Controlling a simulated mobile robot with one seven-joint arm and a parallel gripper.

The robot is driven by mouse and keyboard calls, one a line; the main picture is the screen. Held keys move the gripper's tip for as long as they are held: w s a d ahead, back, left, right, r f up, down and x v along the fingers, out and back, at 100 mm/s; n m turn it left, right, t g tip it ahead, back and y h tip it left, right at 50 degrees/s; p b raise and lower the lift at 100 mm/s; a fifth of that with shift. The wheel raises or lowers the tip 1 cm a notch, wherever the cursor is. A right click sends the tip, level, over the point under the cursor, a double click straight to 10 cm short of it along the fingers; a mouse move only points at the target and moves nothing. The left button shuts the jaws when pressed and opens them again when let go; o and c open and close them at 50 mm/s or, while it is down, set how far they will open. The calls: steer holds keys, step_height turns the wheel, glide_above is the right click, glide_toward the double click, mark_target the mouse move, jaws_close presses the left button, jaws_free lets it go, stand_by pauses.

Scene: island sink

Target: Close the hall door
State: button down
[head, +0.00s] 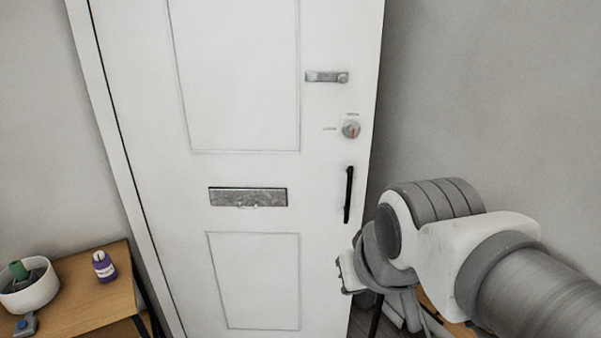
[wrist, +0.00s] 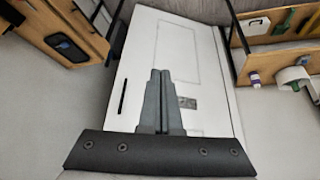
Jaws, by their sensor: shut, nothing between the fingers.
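The hall door (head: 245,80) is a white panelled door filling the middle of the head view. It has a black upright pull handle (head: 348,195), a knob lock (head: 351,129), a metal latch (head: 327,77) and a letter slot (head: 248,197). I cannot tell how far it stands open. My gripper (head: 345,275) is low by the door's right edge, below the handle; contact is unclear. In the wrist view my gripper (wrist: 160,75) is shut and empty, its fingers overlapping the door (wrist: 190,45), whose handle (wrist: 122,96) shows left of them.
A wooden table (head: 90,290) stands at lower left with a white bowl (head: 30,290) and a purple bottle (head: 104,266). A grey wall (head: 480,90) is at right. In the wrist view another wooden table (wrist: 60,30) holds a dark object (wrist: 66,47).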

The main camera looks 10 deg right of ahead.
steer(key=w+d+f+t+h, duration=0.1)
steer(key=w+d+t, duration=0.15)
steer(key=w, duration=0.55)
steer(key=w+d+f+t, duration=0.1)
steer(key=w+d+f, duration=0.15)
steer(key=w, duration=0.55)
steer(key=w+d+t+h, duration=0.1)
steer(key=w+d, duration=0.3)
steer(key=w, duration=0.4)
steer(key=t+y, duration=0.2)
steer(key=t, duration=0.6)
glide_toward(350, 187)
steer(key=shift+g, duration=0.25)
steer(key=w, duration=0.5)
steer(key=shift+w+r+b, duration=0.25)
steer(key=shift+w+b, duration=0.05)
steer(key=shift+b, duration=0.05)
steer(key=shift+w+d, duration=0.1)
steer(key=shift+w, duration=0.55)
steer(key=shift+w, duration=0.15)
